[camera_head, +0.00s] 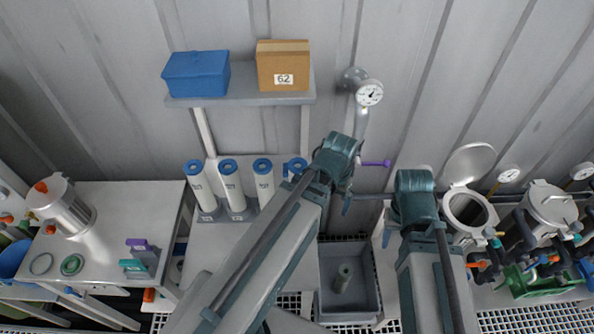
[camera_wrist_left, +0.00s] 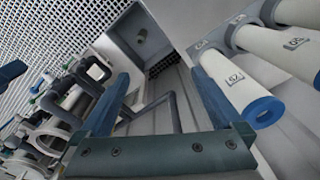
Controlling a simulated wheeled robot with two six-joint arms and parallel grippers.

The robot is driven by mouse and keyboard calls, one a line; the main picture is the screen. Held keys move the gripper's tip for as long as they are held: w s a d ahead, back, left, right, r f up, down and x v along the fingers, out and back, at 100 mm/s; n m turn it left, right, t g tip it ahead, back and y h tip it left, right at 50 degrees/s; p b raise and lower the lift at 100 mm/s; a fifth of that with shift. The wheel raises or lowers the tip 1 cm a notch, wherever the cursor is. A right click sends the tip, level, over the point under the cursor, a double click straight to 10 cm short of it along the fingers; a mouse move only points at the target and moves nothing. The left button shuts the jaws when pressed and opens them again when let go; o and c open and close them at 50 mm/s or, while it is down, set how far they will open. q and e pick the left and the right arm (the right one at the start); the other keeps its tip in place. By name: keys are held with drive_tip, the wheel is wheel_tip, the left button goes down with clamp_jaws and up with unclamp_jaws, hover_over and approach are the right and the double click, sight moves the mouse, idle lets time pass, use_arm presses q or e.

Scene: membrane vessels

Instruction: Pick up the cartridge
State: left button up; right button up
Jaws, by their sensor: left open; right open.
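Several white cartridges with blue ring caps stand in a grey rack (camera_head: 213,215) below the shelf; three show clearly: the left one (camera_head: 205,189), the middle one (camera_head: 233,190) and the right one (camera_head: 265,186). Another cartridge (camera_head: 297,165) is partly hidden behind my left arm. My right gripper (camera_head: 412,232) is open, right of the rack.
A shelf (camera_head: 240,97) holds a blue box (camera_head: 196,74) and a cardboard box (camera_head: 283,66) labelled 62. A grey bin (camera_head: 368,300) contains a small cylinder (camera_head: 343,277). An open-lidded vessel (camera_head: 467,208) and piping stand at right. A table (camera_head: 120,215) with a metal vessel (camera_head: 62,205) stands at left.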

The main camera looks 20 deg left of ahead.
use_arm(q)
drive_tip(key=w+a+r+p, duration=0.3)
drive_tip(key=a+r+p, duration=0.2)
drive_tip(key=r, duration=0.2)
drive_tip(key=m, duration=0.7)
hover_over(295, 164)
drive_tip(key=shift+d+r, duration=0.2)
drive_tip(key=shift+d, duration=0.25)
use_arm(e)
wheel_tip(295, 164, up, 7)
use_arm(q)
drive_tip(key=shift+w+a+m, duration=0.1)
drive_tip(key=shift+a+m, duration=0.45)
drive_tip(key=shift+m, duration=0.15)
wheel_tip(295, 164, down, 9)
drive_tip(key=b, duration=0.8)
drive_tip(key=shift+d+r, duration=0.1)
drive_tip(key=shift+r, duration=0.05)
use_arm(e)
wheel_tip(295, 164, down, 8)
drive_tip(key=shift+f, duration=0.15)
use_arm(q)
drive_tip(key=f+b, duration=0.5)
drive_tip(key=shift+d, duration=0.3)
use_arm(e)
wheel_tip(295, 164, down, 5)
drive_tip(key=shift+f, duration=0.1)
